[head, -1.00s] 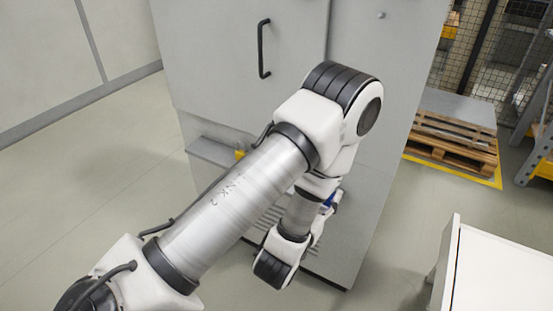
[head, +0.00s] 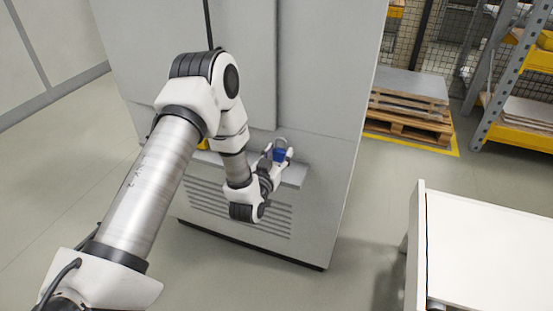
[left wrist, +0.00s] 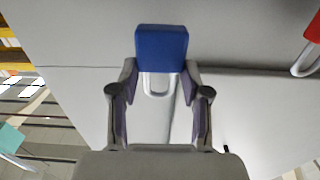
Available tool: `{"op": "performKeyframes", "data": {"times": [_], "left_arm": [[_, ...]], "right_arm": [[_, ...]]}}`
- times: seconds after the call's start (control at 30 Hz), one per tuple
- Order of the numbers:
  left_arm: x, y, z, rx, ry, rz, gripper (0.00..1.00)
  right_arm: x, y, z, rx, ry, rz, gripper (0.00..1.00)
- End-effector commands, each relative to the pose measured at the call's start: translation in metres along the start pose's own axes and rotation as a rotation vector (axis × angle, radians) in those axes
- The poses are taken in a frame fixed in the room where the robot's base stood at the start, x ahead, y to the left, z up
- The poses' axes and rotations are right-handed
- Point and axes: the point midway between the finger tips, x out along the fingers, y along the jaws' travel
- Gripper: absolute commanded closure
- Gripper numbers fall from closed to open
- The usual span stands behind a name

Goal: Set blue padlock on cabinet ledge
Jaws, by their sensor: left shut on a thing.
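The blue padlock (head: 279,155) is held at the outer end of my left gripper (head: 277,161), with its pale shackle up, by the right part of the grey cabinet ledge (head: 293,176). Whether it touches the ledge cannot be told. In the left wrist view, the padlock's blue body (left wrist: 161,48) sits between the tips of my left gripper (left wrist: 160,76), with the shackle pointing down in that picture. The left part of the ledge is partly hidden by my left arm. My right gripper is not in view.
A yellow item (head: 203,144) shows partly behind my left arm near the ledge. A red padlock (left wrist: 315,28) is cut off at the right edge of the left wrist view. A white-topped unit (head: 485,250) stands front right. Wooden pallets (head: 410,115) lie beyond the cabinet.

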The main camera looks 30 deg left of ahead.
Motion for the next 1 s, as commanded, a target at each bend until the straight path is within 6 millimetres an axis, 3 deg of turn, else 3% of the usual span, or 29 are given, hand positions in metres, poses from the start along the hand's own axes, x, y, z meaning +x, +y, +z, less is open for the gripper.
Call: {"op": "performKeyframes", "data": {"times": [0.1,0.3,0.63,0.67,0.7,0.73,1.0], "left_arm": [[0.009,-0.004,0.006,0.001,-0.001,0.000,0.89],[0.008,-0.004,0.037,0.001,-0.002,0.001,0.89],[0.008,-0.004,0.041,0.000,-0.001,0.000,0.89],[0.008,-0.004,0.040,0.000,-0.001,0.000,0.46],[0.008,-0.004,0.040,0.000,-0.001,0.000,0.32],[0.008,-0.004,0.039,0.000,-0.001,0.000,0.28],[0.008,-0.004,0.039,0.000,-0.001,0.000,0.28]], "right_arm": [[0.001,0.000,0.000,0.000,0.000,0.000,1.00],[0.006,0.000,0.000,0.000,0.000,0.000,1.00],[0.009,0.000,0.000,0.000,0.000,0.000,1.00],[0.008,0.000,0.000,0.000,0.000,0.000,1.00],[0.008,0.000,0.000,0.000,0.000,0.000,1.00],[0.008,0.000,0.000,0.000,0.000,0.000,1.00],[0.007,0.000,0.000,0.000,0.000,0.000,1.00]]}}
